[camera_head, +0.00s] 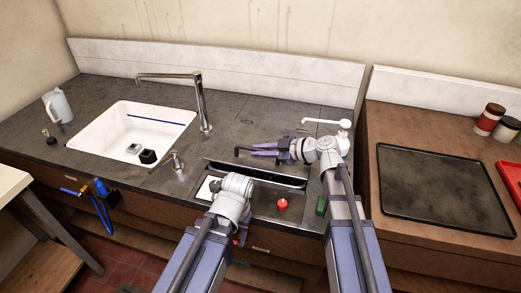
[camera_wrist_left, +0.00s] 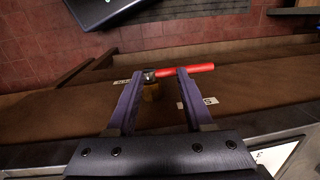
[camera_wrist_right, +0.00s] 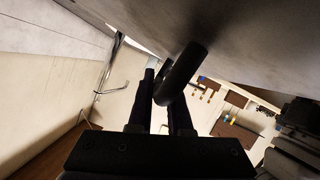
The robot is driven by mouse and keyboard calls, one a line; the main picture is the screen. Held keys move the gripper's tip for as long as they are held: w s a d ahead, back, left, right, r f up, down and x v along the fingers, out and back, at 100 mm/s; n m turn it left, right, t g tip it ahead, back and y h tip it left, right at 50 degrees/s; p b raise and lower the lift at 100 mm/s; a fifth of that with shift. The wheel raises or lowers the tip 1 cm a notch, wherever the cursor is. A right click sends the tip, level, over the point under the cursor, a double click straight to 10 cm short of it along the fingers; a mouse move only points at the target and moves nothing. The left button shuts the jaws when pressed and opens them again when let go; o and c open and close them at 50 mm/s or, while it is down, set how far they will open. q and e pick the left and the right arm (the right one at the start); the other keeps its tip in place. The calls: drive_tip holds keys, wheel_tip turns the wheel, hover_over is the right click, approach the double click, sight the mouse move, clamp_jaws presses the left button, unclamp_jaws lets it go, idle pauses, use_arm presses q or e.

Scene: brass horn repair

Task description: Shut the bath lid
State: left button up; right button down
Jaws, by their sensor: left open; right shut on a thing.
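The bath (camera_head: 275,181) is set into the counter; a dark gap shows along it. The lid (camera_wrist_right: 235,35) is a broad grey panel overhead in the right wrist view, with a dark round bar handle (camera_wrist_right: 181,72). The lid's exact angle is hard to tell. My left gripper (camera_head: 241,238) is open at the counter's front. In the left wrist view its fingers (camera_wrist_left: 155,80) stand either side of part of a red lever (camera_wrist_left: 198,69) on a brass-coloured valve (camera_wrist_left: 152,90).
A white sink (camera_head: 115,122) with a tall tap (camera_head: 203,100) lies left of the bath. A red knob (camera_head: 283,204) and a green block (camera_head: 320,206) sit at the counter's front. A black tray (camera_head: 440,190) lies on the right counter.

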sight(278, 162)
drive_tip(key=shift+s+f, duration=0.1)
drive_tip(key=shift+f, duration=0.25)
drive_tip(key=c, duration=0.8)
unclamp_jaws()
drive_tip(key=shift+c, duration=0.2)
drive_tip(key=p+v, duration=0.2)
drive_tip(key=v, duration=0.4)
drive_tip(key=shift+s+d+r, duration=0.2)
drive_tip(key=shift+d+r, duration=0.05)
drive_tip(key=shift+d, duration=0.05)
drive_tip(key=shift+s+d+r, duration=0.1)
drive_tip(key=shift+s+d, duration=0.1)
drive_tip(key=shift+d, duration=0.25)
